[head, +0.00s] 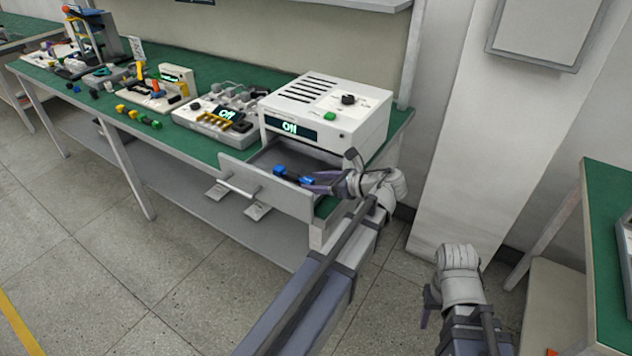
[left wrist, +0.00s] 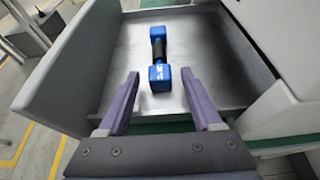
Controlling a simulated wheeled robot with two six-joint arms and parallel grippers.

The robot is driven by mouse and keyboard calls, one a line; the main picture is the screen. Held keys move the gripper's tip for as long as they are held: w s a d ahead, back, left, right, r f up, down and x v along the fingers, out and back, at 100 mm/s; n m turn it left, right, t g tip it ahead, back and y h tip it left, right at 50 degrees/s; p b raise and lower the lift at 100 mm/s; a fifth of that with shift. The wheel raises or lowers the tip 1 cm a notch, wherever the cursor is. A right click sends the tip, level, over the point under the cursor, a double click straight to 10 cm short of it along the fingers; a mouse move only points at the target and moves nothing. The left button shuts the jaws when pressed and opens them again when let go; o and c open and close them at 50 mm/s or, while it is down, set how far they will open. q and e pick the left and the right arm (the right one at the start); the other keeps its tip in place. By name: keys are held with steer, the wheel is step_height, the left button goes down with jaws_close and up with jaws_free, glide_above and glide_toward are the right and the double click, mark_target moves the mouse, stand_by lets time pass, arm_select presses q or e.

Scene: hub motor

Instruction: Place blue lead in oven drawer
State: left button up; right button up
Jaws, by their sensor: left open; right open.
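The blue lead (head: 293,175), with two blue ends and a dark middle, lies on the metal floor of the oven drawer (head: 262,190). The drawer is pulled out from the white oven (head: 345,125). In the left wrist view the lead (left wrist: 159,74) lies lengthwise inside the drawer, its near end seen between my fingertips. My left gripper (head: 312,183) is open at the drawer's right side; its two purple fingers (left wrist: 160,73) also show in the left wrist view, apart from the lead. My right gripper (head: 430,300) is open and empty, low over the floor at the right.
Another green bench (head: 605,215) is at the right edge. The floor between is clear.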

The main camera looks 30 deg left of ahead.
arm_select(q)
steer(key=shift+r, duration=0.3)
steer(key=p+v, duration=0.4)
steer(key=v, duration=0.8)
steer(key=shift+p, duration=0.4)
steer(key=shift+f, duration=0.15)
